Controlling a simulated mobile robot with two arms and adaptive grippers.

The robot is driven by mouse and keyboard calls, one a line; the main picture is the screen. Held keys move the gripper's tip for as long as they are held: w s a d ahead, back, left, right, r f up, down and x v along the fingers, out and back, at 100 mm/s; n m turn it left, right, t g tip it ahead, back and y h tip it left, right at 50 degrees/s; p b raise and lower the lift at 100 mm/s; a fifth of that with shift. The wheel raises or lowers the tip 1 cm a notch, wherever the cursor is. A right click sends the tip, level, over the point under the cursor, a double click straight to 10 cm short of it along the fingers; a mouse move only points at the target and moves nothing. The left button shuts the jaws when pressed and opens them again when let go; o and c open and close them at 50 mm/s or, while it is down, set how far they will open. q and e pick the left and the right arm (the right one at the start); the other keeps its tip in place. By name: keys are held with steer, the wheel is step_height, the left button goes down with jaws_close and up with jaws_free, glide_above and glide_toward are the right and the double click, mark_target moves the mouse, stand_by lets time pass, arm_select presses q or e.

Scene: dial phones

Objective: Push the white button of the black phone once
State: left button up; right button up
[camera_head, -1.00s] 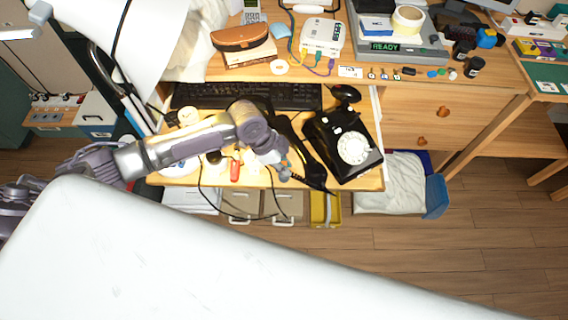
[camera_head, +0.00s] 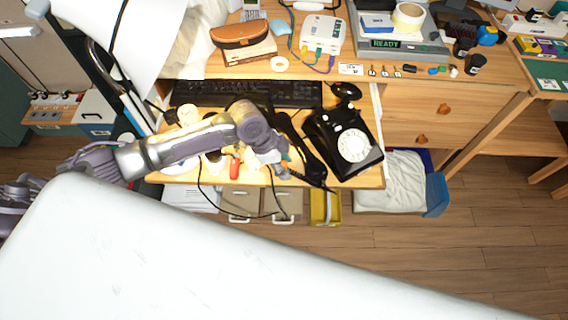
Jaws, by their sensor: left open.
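The black phone (camera_head: 329,125) with a white rotary dial (camera_head: 353,145) sits at the right end of the desk's lower shelf. Small white marks show on its body near the top; which of them is the white button is too small to tell. A black handset (camera_head: 308,158) lies off the phone, to its left. My left gripper (camera_head: 282,168) is above the shelf, left of the handset, partly hidden by its own wrist; it is open, apart from the phone. My right gripper is not in view.
A black keyboard (camera_head: 246,94) and a mouse (camera_head: 346,90) lie behind. A red object (camera_head: 235,167) is by my left arm. A yellow bin (camera_head: 324,207) stands below the shelf. A black cable hangs over the front edge.

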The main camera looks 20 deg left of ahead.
arm_select(q)
steer(key=v, duration=1.2)
